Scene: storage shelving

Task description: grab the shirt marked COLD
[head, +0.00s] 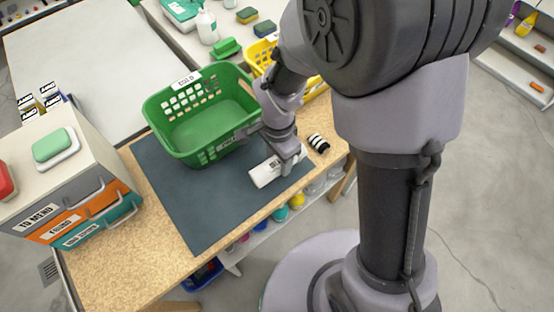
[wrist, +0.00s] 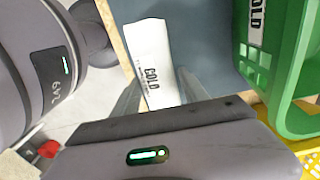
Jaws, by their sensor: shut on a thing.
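The white folded shirt (head: 264,175) lies on or just above the dark mat, near its right front edge. In the wrist view the white shirt (wrist: 149,45) shows black lettering that reads as COLD. My gripper (head: 285,160) points down at the shirt's right end. In the wrist view my gripper (wrist: 158,88) has a finger on each side of the shirt and is shut on it. The shirt's near end is hidden behind the gripper body. I cannot tell whether the shirt is clear of the mat.
A yellow basket (head: 258,52) is behind my arm. A black-and-white striped roll (head: 318,143) lies right of my gripper. A drawer unit (head: 75,190) stands left. The mat's front left is clear.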

